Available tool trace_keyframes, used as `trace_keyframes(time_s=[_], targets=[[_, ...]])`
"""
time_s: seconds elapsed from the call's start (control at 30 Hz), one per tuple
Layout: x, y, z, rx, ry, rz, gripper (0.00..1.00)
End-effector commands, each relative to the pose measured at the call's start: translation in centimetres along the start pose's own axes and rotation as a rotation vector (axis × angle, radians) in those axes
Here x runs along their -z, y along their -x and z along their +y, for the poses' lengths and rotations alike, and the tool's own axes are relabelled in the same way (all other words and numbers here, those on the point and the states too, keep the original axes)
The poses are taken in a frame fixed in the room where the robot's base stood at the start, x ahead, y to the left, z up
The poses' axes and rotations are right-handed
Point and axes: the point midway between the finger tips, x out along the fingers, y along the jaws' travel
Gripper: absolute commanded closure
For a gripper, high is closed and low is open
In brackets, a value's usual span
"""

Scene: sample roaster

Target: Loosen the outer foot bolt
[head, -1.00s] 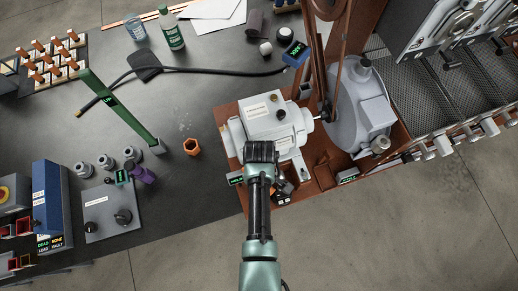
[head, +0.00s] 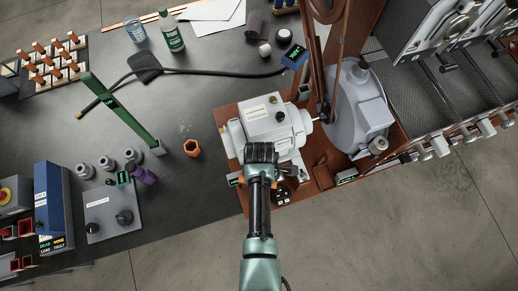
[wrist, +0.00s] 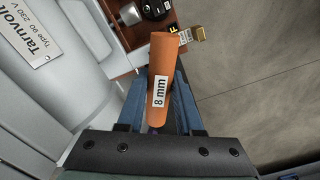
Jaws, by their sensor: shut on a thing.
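My gripper (wrist: 158,98) is shut on the orange handle (wrist: 161,60) of a tool marked "8 mm". In the head view my gripper (head: 262,155) is at the front side of the pale grey motor (head: 262,117), with its fingers mostly hidden under the wrist. In the wrist view the motor's rounded side and its "Tarnvolt" nameplate (wrist: 28,36) are at the left. The tool's working end is hidden, and I cannot tell whether it touches a bolt. The outer foot bolt cannot be made out.
The motor stands on a brown base (head: 229,110) at the bench edge. A dark round part (head: 281,195) and a small brass block (wrist: 199,33) are close to my gripper. A large grey housing (head: 357,105) stands right of the motor.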

Motion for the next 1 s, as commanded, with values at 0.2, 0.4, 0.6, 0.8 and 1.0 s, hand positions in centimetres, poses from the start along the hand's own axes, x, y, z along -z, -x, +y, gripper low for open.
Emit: trace_keyframes(time_s=[0.2,0.4,0.6,0.8,1.0], targets=[[0.02,0.08,0.12,-0.002,0.105,0.0,1.0],[0.02,0.07,0.13,-0.002,0.105,0.0,1.0],[0.04,0.17,0.19,-0.002,0.26,0.0,1.0],[0.07,0.13,0.26,-0.002,0.429,0.0,1.0],[0.07,0.08,0.26,-0.002,0.445,0.0,1.0]])
